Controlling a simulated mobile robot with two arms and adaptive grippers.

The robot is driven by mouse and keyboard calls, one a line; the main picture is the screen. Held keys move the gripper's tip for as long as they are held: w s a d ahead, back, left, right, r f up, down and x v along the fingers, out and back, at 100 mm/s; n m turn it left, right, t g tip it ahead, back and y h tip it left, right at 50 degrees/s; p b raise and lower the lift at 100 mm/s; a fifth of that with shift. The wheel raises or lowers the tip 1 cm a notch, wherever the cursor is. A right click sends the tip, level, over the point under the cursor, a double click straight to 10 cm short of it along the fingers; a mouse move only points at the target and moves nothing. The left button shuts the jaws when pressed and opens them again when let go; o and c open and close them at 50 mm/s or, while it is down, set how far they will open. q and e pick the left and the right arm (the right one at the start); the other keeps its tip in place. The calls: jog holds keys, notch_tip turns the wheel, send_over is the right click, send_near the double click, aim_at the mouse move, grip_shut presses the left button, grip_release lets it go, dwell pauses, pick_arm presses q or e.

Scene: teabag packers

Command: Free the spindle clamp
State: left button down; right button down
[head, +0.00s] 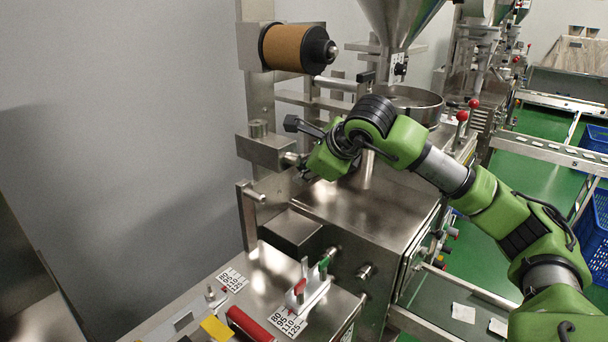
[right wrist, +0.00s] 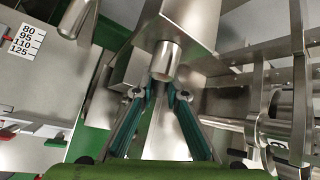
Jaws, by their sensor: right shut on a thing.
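The spindle shows in the head view as a brown roll (head: 287,48) with a black end hub (head: 318,50), held on a steel bracket on the upright post. Below it a steel block (head: 268,151) sits on the same post, with a short round steel knob (head: 290,159) sticking out of its right side. My right gripper (head: 306,168) is at this knob. In the right wrist view the knob (right wrist: 164,62) juts from the block (right wrist: 188,22) between the fingertips of my right gripper (right wrist: 158,93), which are closed in on its end. The exact contact is hard to see. My left gripper is not in view.
A steel machine body (head: 360,212) lies below my right arm, with a hopper (head: 400,18) and round bowl (head: 408,100) behind. A plate with red (head: 299,289) and green levers stands at the front. Blue crates (head: 592,138) are at the right.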

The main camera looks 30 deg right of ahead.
jog(key=c, duration=2)
grip_release()
jog(key=shift+r, duration=0.1)
jog(key=v, duration=1.1)
jog(key=shift+s+r, duration=0.25)
jog(key=shift+s, duration=0.1)
